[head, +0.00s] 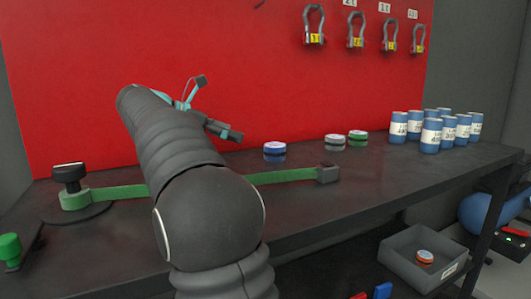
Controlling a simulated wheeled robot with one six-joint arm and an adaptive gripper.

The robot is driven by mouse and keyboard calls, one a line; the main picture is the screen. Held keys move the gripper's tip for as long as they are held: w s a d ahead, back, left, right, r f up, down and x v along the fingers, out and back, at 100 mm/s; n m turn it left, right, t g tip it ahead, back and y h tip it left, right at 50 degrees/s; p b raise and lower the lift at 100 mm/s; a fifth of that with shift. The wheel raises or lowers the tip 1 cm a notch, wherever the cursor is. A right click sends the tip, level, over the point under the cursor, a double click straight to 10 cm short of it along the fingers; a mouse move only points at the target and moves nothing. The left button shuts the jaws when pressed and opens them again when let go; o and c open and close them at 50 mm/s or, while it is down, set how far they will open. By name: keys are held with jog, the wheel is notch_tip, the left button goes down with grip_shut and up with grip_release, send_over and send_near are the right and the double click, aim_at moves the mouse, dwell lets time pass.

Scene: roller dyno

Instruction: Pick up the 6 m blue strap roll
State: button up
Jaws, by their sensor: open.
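A blue strap roll (274,151) with a pale band lies flat on the dark bench against the red back panel, near the middle of the head view. Any length marking on it is too small to read. My gripper (218,106) is open and empty, to the left of the blue roll and higher in the picture, apart from it. My arm hides part of the bench on the left.
A grey roll (334,142) and a green roll (357,137) lie to the right. Several blue cans (431,135) stand farther right. Shackles (314,25) hang above. A grey bin (400,265) holding an orange roll (425,256) sits below.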

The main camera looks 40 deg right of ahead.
aim_at(268, 146)
jog(key=b+x, duration=0.1)
jog(key=x, duration=0.7)
jog(key=shift+s+f, duration=0.1)
jog(key=shift+f+b+x, duration=0.15)
jog(key=shift+b+x, duration=0.05)
jog(key=shift+x, duration=1.15)
jog(key=shift+f+b+x, duration=0.1)
jog(key=shift+b+x, duration=0.1)
jog(key=shift+x, duration=1.15)
jog(key=shift+a, duration=0.1)
jog(key=c, duration=1.5)
